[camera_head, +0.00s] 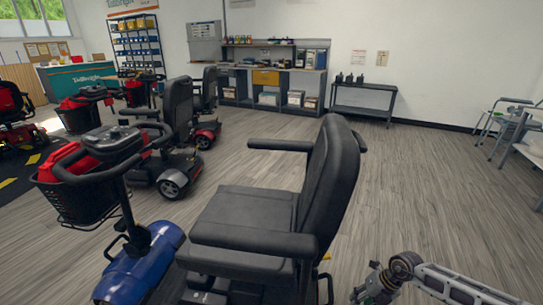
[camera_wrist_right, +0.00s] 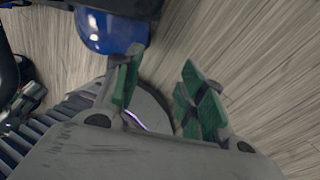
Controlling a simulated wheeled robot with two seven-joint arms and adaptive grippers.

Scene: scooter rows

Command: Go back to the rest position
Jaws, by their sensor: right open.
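My right arm comes in at the lower right of the head view, with its hand (camera_head: 374,290) low at the bottom edge, to the right of the nearest scooter's seat. The right wrist view shows the right gripper (camera_wrist_right: 163,72) with its two green-padded fingers apart and nothing between them. A blue rounded part (camera_wrist_right: 112,30) shows beyond the fingers at the top of that view. My left gripper is not in view.
A blue scooter (camera_head: 150,265) with a black seat (camera_head: 245,215) stands close in front. More scooters (camera_head: 180,115) stand to the left. A workbench (camera_head: 270,80) and low table (camera_head: 362,100) line the back wall. Chairs (camera_head: 500,115) stand at the right. The right-hand floor (camera_head: 430,190) is clear.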

